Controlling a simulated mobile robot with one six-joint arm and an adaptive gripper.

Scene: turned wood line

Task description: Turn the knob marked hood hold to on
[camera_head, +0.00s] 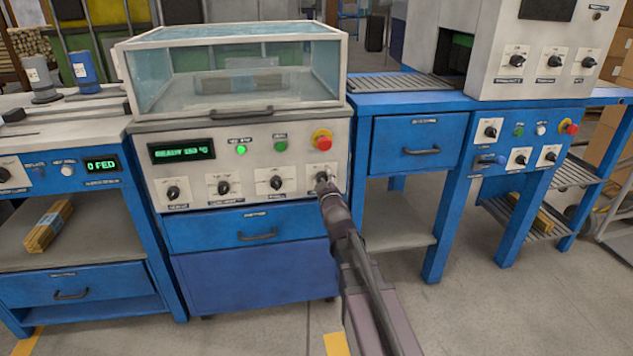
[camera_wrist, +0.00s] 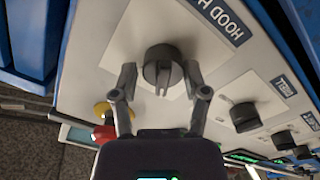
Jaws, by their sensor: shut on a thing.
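The hood hold knob (camera_wrist: 158,64) is a dark round knob with a raised grip bar, on a white plate. Its label, partly cut off at the top of the wrist view, reads "HOOD H" and appears upside down. The bar lies nearly along the picture's vertical; I cannot read any on or off marks. My gripper (camera_wrist: 165,83) has one finger on each side of the knob and is shut on it. In the head view my gripper (camera_head: 325,187) reaches the right end of the machine's lower knob row and partly covers the knob (camera_head: 320,171).
A red and yellow stop button (camera_head: 322,140) sits just above the knob. Other dark knobs (camera_head: 276,183) stand in the row to its left. A green display (camera_head: 182,151) is lit. A clear hood (camera_head: 240,75) covers the machine top. A drawer (camera_head: 250,231) lies below.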

